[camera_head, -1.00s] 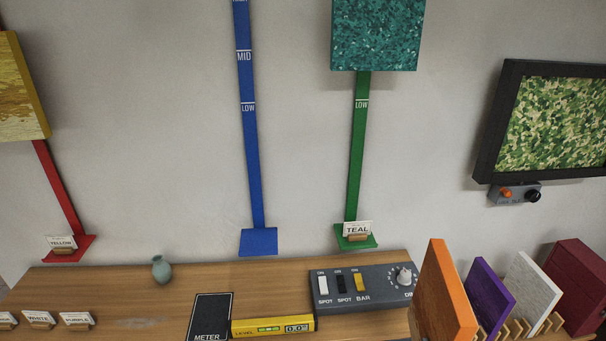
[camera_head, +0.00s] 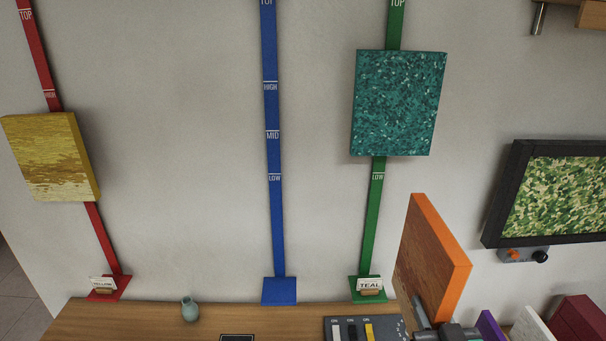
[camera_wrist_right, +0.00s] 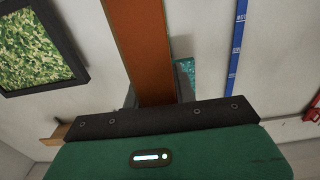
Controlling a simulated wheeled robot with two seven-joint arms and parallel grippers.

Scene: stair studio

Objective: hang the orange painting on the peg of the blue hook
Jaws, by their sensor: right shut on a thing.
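The orange painting (camera_head: 452,245) is held upright and tilted at the right of the head view, its thin orange edge and brownish face showing. My right gripper (camera_head: 428,322) is shut on its lower part. In the wrist view the painting (camera_wrist_right: 140,50) rises edge-on from the gripper. The strip also shows in the wrist view (camera_wrist_right: 235,50). My left gripper is not in view.
A teal painting (camera_head: 398,105) hangs on the green strip (camera_head: 370,220), between the blue strip and the held painting. A yellow painting (camera_head: 50,160) hangs at left. A framed camouflage picture (camera_head: 560,195) is at right. A vase (camera_head: 190,310) stands on the wooden counter (camera_head: 140,318).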

